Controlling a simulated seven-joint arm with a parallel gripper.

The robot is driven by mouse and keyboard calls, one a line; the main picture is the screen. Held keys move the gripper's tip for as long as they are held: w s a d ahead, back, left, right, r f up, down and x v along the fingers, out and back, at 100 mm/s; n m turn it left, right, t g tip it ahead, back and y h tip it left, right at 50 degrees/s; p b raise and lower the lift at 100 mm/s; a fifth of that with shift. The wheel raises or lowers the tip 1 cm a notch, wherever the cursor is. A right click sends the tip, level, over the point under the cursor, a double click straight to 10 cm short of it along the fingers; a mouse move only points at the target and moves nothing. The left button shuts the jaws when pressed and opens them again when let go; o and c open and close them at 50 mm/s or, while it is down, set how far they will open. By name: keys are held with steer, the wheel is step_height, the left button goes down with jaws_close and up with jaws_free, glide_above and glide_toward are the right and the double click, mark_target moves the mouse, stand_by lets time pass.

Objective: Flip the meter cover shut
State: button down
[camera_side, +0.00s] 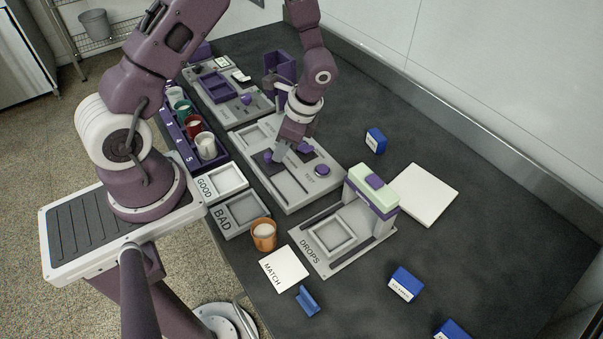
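My gripper (279,153) points down over a grey panel (298,195) with purple knobs and blocks, near the middle of the bench. Its fingertips are low, close to the panel's purple parts; I cannot tell if they touch anything. The fingers are small and partly hidden, so their opening does not show. A purple upright plate (285,66) stands behind my wrist and may be the raised meter cover; I cannot be sure. Part of it is hidden by my arm. A second grey panel (232,117) with a purple frame lies farther back left.
A purple rack (208,158) of cups stands left of the panels. GOOD (229,180) and BAD (247,211) trays, an orange cup (264,234) and the DROPS stand (325,265) are in front. Blue boxes (405,284) lie right, where the bench is mostly clear.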

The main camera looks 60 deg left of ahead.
steer(key=shift+s+a, duration=0.1)
steer(key=shift+a, duration=0.05)
steer(key=w+d, duration=0.3)
steer(key=shift+w+d+r, duration=0.15)
steer(key=shift+r, duration=0.05)
steer(key=v, duration=0.9)
steer(key=shift+r, duration=0.35)
steer(key=s+d+r+n+t, duration=0.15)
steer(key=s+r, duration=0.25)
steer(key=r, duration=0.6)
steer(key=s+d+r+n+t+h, duration=0.1)
steer(key=s+r+n+t, duration=0.2)
steer(key=s, duration=0.4)
steer(key=s+d+r+n+t+h, duration=0.2)
steer(key=s+r+n+t, duration=0.2)
steer(key=s+r, duration=0.2)
steer(key=s, duration=0.2)
steer(key=shift+s+d, duration=0.2)
steer(key=shift+s, duration=0.05)
